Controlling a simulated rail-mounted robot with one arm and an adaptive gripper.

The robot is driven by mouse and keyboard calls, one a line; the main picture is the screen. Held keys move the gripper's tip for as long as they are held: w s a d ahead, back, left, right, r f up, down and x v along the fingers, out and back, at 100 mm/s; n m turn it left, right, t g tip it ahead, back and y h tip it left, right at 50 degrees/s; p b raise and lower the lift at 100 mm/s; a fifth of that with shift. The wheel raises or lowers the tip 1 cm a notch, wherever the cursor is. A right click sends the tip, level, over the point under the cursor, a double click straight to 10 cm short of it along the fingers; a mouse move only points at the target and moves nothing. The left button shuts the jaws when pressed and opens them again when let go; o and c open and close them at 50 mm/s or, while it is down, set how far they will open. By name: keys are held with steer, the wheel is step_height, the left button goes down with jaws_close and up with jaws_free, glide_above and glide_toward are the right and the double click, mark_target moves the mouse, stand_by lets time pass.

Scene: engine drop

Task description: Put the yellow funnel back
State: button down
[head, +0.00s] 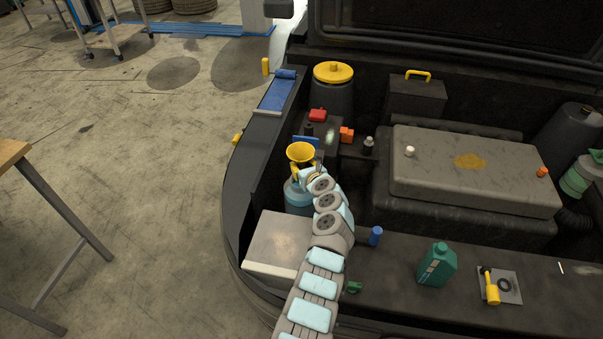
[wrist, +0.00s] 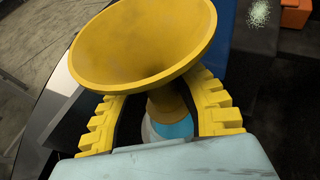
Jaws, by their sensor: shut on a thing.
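The yellow funnel (head: 300,152) is upright, its wide mouth facing up, in the left part of the engine bay in the head view. It fills the upper middle of the wrist view (wrist: 145,45). My gripper (wrist: 165,105) has its yellow toothed fingers on both sides of the funnel's neck and is shut on it. In the head view my gripper (head: 304,172) is just below the funnel's cone. A light-blue-topped container (head: 297,195) is under the funnel. Whether the spout is inside its opening is hidden.
A battery with red (head: 317,115) and orange (head: 347,134) caps is behind the funnel. A metal tray (head: 283,243) is in front. A green jug (head: 437,265), a blue cap (head: 375,235) and a yellow-handled tool (head: 491,287) are on the front ledge.

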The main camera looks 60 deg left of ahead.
steer(key=shift+w+a+f+b, duration=0.1)
steer(key=shift+f+b, duration=0.2)
steer(key=shift+f, duration=0.55)
steer(key=shift+w+a+f+b, duration=0.1)
steer(key=shift+f+b, duration=0.2)
steer(key=shift+f, duration=0.55)
steer(key=shift+f, duration=0.15)
steer(key=c, duration=0.9)
jaws_free()
steer(key=shift+f+b, duration=0.15)
steer(key=shift+b, duration=0.35)
steer(key=p+v, duration=0.1)
steer(key=v, duration=0.1)
steer(key=p+v, duration=0.2)
steer(key=shift+r, duration=0.3)
steer(key=p+v, duration=0.4)
steer(key=v, duration=0.9)
steer(key=shift+s+d+f, duration=0.1)
steer(key=shift+s+d, duration=0.05)
steer(key=shift+d, duration=0.05)
